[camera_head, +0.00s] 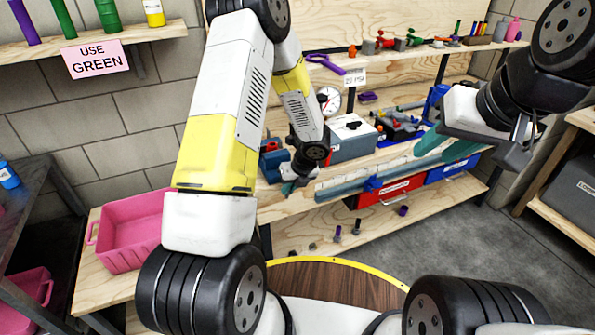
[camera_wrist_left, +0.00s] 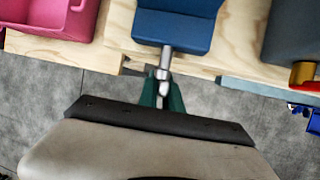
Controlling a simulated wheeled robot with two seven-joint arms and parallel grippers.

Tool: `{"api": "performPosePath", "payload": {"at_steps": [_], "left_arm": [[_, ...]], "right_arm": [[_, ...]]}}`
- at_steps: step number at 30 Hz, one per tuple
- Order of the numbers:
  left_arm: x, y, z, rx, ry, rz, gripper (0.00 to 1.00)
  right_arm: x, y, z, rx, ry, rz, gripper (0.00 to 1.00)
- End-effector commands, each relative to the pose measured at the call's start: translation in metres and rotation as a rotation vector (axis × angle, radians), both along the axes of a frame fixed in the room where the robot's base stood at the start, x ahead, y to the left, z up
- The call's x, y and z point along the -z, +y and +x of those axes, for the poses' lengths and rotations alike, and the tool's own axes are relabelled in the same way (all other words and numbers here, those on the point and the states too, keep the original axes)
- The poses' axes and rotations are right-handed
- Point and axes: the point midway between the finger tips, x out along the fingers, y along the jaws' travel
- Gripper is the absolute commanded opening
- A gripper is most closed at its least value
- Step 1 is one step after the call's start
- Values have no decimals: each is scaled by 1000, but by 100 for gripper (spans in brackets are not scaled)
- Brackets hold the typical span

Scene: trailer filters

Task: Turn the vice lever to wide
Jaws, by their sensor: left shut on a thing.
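The blue vice (camera_head: 271,162) sits at the front edge of the wooden bench, partly hidden behind my left arm. In the left wrist view the vice (camera_wrist_left: 176,28) is at the top middle, with its silver lever (camera_wrist_left: 164,66) sticking out past the bench edge. My left gripper (camera_wrist_left: 162,96) has its green fingers on both sides of the lever, shut on it; it also shows in the head view (camera_head: 288,187). The lever's exact angle is unclear. My right gripper (camera_head: 446,150) is raised at the right, its green fingers apart and empty.
A pink bin (camera_head: 128,232) stands left of the vice. A "USE GREEN" sign (camera_head: 97,60) hangs from the upper left shelf. Grey floor is open at lower right.

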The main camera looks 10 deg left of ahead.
Motion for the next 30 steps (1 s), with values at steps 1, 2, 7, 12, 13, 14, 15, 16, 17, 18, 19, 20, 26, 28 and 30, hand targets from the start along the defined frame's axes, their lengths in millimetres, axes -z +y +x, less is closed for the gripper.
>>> {"api": "performPosePath", "payload": {"at_steps": [1,2,7,12,13,14,15,16,17,18,19,20,26,28,30], "left_arm": [[-1,1,0,-1,-8,-11,0],[-1,0,0,-1,-14,-20,0],[-1,1,-1,-1,-58,-87,0],[0,1,-1,-2,-120,-183,0],[0,2,-1,-1,-132,-201,0],[0,2,-2,-3,-144,-220,0],[0,2,-1,-4,-161,-245,0],[0,2,-2,-3,-173,-263,0],[0,3,-2,-5,-185,-282,0],[0,2,-2,-6,-202,-306,0],[1,2,-2,-7,-214,-325,0],[1,3,-2,-7,-224,-342,0],[1,3,-2,-11,-305,-460,0],[1,2,-2,-12,-333,-502,0],[1,2,-2,-12,-361,-543,0]], "right_arm": [[0,0,0,0,0,0,36],[0,0,0,0,0,0,36],[0,0,0,0,0,0,36],[0,0,0,0,0,0,36],[0,0,0,0,0,0,36],[0,0,0,0,0,0,36],[0,0,0,0,0,0,36],[0,0,0,0,0,0,36],[0,0,0,0,0,0,36],[0,0,0,0,0,0,36],[0,0,0,0,0,0,36],[0,0,0,0,0,0,36],[0,0,0,0,0,0,36],[0,0,0,0,0,0,36],[0,0,0,0,0,0,36]]}}
